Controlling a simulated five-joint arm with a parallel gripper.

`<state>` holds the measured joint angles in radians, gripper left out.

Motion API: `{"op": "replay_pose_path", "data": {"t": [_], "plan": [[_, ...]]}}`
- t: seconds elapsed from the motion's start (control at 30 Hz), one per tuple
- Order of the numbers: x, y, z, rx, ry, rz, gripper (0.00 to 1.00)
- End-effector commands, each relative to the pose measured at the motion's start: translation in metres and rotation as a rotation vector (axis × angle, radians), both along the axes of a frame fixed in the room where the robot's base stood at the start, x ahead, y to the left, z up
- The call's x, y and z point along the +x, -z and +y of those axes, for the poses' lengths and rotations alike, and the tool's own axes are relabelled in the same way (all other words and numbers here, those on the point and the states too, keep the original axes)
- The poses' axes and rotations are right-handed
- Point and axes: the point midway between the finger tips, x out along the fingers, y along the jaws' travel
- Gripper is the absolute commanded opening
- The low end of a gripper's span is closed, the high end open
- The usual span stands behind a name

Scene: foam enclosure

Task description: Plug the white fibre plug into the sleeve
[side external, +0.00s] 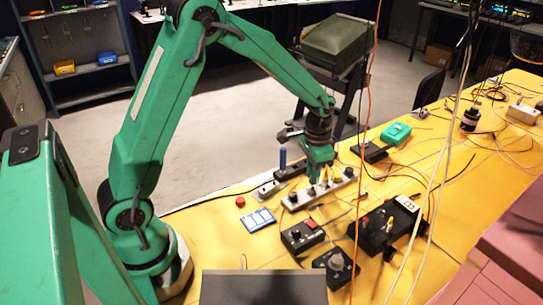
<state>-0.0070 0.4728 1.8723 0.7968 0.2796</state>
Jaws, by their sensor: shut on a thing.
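My gripper (319,177) points down over a long silver-grey bar (295,203) with several dark round fittings along its top. It is shut on a small pale thing, taken to be the white fibre plug, which is too small and too covered by the fingers to make out clearly. The fingertips are close above the bar; I cannot tell whether they or the plug touch it. The sleeve cannot be told apart from the other fittings on the bar at this size.
A blue upright cylinder (283,160) stands just left of my gripper. Black boxes with knobs (302,236) and a larger black device (388,228) lie in front. A blue-and-white panel (258,220) lies left. Orange and white cables hang at right.

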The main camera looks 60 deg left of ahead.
Motion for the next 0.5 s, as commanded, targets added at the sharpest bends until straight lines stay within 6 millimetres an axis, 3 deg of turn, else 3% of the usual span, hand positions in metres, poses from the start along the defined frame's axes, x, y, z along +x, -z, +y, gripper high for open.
{"op": "replay_pose_path", "data": {"t": [0.5], "plan": [[0.0001,0.0075,0.0000,0.000,0.000,0.000,0.00]]}}
